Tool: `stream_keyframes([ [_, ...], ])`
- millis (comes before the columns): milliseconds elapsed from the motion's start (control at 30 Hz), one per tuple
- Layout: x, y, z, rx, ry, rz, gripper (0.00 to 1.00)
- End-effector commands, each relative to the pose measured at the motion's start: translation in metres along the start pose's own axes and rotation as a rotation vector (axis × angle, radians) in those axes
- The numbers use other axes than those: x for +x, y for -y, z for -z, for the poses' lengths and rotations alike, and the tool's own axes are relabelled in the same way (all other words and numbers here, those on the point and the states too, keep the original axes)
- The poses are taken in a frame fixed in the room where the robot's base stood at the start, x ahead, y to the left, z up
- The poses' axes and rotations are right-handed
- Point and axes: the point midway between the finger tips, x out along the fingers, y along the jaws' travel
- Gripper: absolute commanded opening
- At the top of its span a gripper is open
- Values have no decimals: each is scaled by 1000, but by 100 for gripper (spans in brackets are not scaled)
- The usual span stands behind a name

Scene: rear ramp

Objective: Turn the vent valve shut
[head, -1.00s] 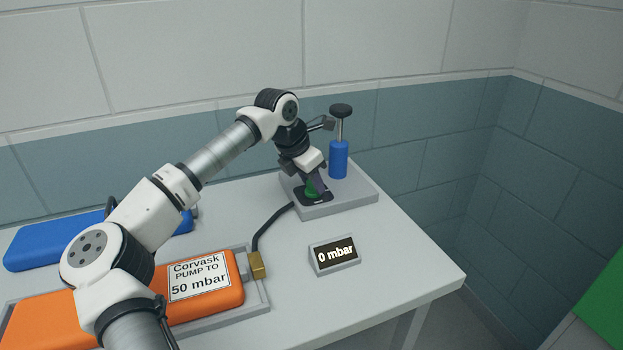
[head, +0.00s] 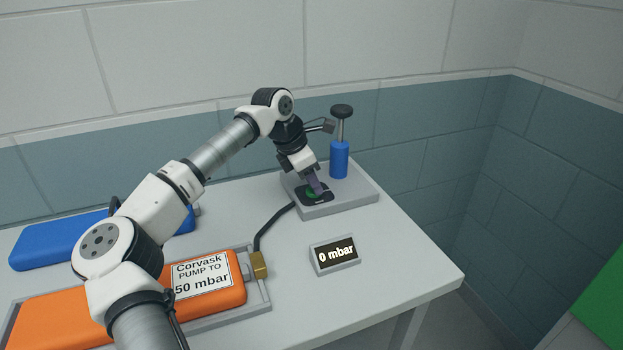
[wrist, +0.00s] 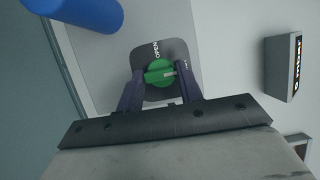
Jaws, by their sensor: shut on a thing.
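The vent valve is a green round knob (wrist: 159,72) on a dark plate (wrist: 178,52) in the wrist view. The word OPEN is printed on the plate above the knob, and a second label at the right edge is mostly cut off. My gripper (wrist: 160,80) is shut on the knob, one dark finger on each side. In the head view my gripper (head: 316,190) comes down on the valve from above, and the knob (head: 311,195) is partly hidden by the fingers.
A blue hand pump (head: 339,158) stands on the same grey base (head: 352,200), close to my gripper. A display (head: 335,254) reads 0 mbar. A black hose (head: 263,228) runs to a brass fitting beside the orange Corvask cushion (head: 215,298). A blue cushion (head: 60,240) lies behind my arm.

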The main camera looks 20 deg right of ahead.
Motion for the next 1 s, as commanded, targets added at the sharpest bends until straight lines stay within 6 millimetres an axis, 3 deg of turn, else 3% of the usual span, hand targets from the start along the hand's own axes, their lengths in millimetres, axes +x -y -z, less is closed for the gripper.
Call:
stream_keyframes([
  [67,-1,0,0,2,1,-2,14],
  [100,-1,0,0,2,1,-2,39],
  [267,-1,0,0,1,0,-2,58],
  [667,-10,-1,0,0,0,-4,58],
  [1000,-82,-1,0,-1,0,-5,58],
])
